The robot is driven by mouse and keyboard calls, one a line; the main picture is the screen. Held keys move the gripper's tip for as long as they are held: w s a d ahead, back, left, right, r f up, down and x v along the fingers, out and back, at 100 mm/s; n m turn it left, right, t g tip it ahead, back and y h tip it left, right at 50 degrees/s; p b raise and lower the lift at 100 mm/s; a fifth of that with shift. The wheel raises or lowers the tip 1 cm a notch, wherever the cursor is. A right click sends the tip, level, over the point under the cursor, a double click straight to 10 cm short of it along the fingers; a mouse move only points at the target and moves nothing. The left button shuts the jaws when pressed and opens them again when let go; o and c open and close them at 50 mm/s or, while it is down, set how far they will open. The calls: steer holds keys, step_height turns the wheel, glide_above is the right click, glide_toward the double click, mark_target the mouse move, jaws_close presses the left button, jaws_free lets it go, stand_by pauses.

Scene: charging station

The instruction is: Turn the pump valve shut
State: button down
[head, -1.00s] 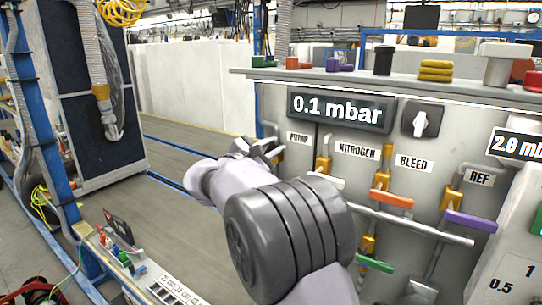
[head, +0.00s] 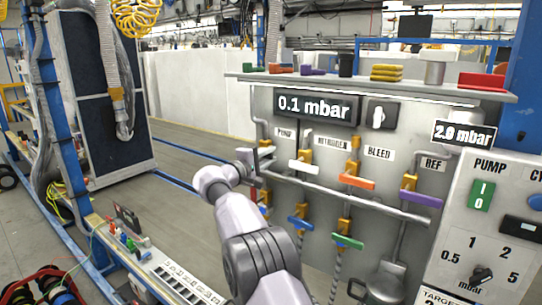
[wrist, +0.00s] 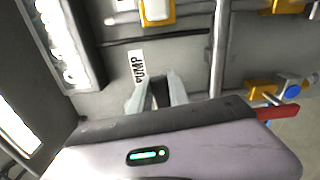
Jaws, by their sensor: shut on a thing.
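The pump valve (head: 266,144) is the brass valve at the far left of the grey panel, beside the PUMP label (head: 285,132). The label also shows sideways in the wrist view (wrist: 138,67). My gripper (head: 258,158) is at this valve, its fingers shut on the valve's handle. In the wrist view the fingertips (wrist: 162,92) stand close together with a narrow dark gap, just beside the label. The handle is mostly hidden by the fingers and gripper body, so its angle cannot be told.
White (head: 304,167), orange (head: 357,181), purple (head: 422,197), blue (head: 300,223) and green (head: 348,241) handles sit close by on the panel. A horizontal pipe (head: 340,200) crosses it. A display (head: 315,107) reads 0.1 mbar. Open floor lies left of the panel.

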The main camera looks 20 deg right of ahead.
steer(key=shift+f+m+b, duration=0.4)
steer(key=shift+f+m, duration=0.1)
steer(key=shift+m, duration=0.1)
steer(key=c, duration=1.2)
jaws_free()
steer(key=shift+c, duration=0.2)
steer(key=p+v, duration=0.1)
steer(key=v, duration=1.6)
steer(key=shift+a+p, duration=0.2)
steer(key=shift+p, duration=0.2)
steer(key=shift+s, duration=0.1)
